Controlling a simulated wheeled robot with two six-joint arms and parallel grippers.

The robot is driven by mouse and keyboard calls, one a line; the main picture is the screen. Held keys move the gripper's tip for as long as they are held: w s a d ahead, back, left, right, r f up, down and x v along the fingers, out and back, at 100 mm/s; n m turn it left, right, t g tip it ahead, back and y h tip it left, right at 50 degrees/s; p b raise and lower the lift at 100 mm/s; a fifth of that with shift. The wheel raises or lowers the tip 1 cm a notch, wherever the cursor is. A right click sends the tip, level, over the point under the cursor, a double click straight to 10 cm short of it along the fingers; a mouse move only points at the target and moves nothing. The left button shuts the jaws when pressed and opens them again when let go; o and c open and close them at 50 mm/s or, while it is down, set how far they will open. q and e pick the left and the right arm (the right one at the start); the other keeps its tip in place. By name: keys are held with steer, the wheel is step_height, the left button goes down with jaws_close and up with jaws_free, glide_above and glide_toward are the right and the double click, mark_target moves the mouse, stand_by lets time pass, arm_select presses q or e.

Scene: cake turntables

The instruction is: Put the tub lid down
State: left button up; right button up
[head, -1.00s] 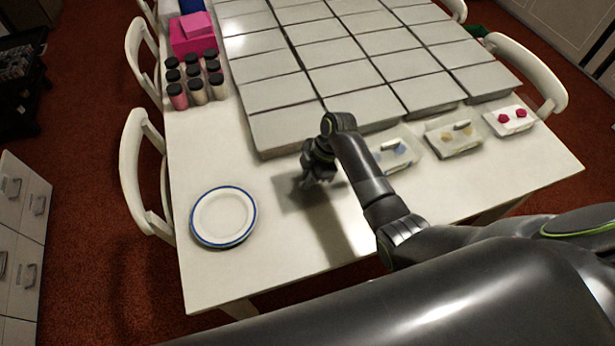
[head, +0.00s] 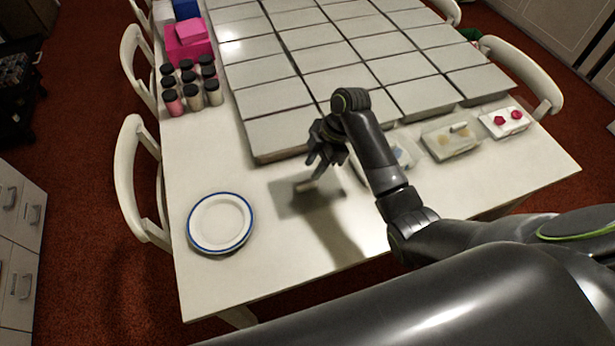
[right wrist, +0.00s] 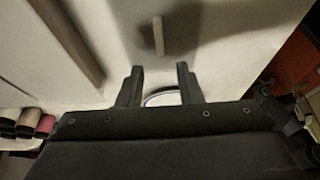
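The tub lid shows as a pale, see-through greyish sheet lying on the white table, with a short beige bar handle (head: 308,184) on top. In the right wrist view, the handle (right wrist: 158,36) stands out beyond the fingertips, and the lid's outline blends with shadow. My right gripper (head: 318,160) is above and a little behind the handle, apart from it. In the right wrist view, its two fingers (right wrist: 158,84) are spread with nothing between them. My left gripper is not in view.
A blue-rimmed plate (head: 220,222) lies left of the lid. Large grey tiles (head: 285,132) lie behind it. Several dark-capped jars (head: 193,98) stand back left.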

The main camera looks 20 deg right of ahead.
steer(key=shift+v, duration=2.2)
